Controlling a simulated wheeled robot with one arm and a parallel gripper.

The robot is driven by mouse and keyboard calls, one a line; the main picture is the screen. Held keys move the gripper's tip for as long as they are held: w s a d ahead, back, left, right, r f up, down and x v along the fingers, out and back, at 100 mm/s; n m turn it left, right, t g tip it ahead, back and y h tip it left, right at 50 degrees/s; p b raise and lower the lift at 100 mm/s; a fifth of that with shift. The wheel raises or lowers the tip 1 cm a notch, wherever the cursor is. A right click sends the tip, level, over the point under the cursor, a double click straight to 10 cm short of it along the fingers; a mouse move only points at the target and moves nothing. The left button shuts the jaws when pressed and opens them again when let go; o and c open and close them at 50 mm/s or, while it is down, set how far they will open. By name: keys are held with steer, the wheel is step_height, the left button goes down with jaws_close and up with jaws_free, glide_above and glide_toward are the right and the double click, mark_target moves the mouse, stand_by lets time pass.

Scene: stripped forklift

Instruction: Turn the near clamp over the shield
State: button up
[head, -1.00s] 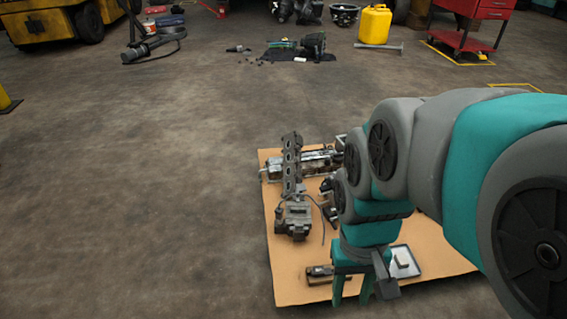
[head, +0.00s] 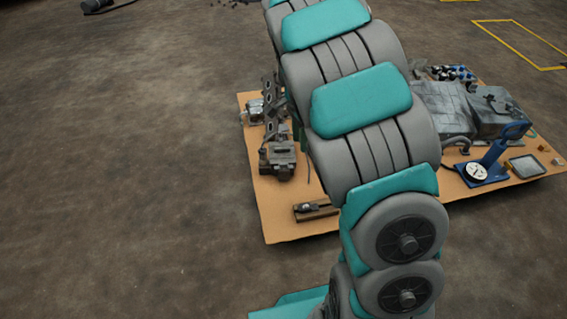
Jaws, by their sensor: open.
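No shield or near clamp can be told for certain in the head view. A long dark flanged part with several ports (head: 270,112) lies at the left of the tan board (head: 280,224), with a dark grey boxy part (head: 280,160) at its near end. A small brown block with a dark metal piece on it (head: 316,211) lies by the board's near edge. My arm crosses the middle of the view and covers much of the board. My gripper cannot be made out; a thin teal sliver beside the arm is too small to identify.
Right of my arm on the board are a large grey casting (head: 445,107), a blue stand with a round dial (head: 478,172) and a small tray (head: 526,166). A silvery part (head: 254,111) sits at the far left. The floor left of the board is clear.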

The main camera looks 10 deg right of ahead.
mark_target(284, 166)
steer(key=w+a+f+m, duration=0.1)
steer(key=w+f, duration=0.1)
steer(key=f, duration=0.1)
steer(key=w+f+m, duration=0.1)
steer(key=w+f, duration=0.2)
steer(key=f, duration=0.1)
steer(key=w+a+f+m+b, duration=0.1)
steer(key=w+f, duration=0.2)
steer(key=shift+a+f+m+y, duration=0.3)
steer(key=shift+a+f+m, duration=0.05)
steer(key=shift+f+m, duration=0.05)
steer(key=shift+f, duration=3.85)
steer(key=shift+c, duration=0.4)
jaws_close()
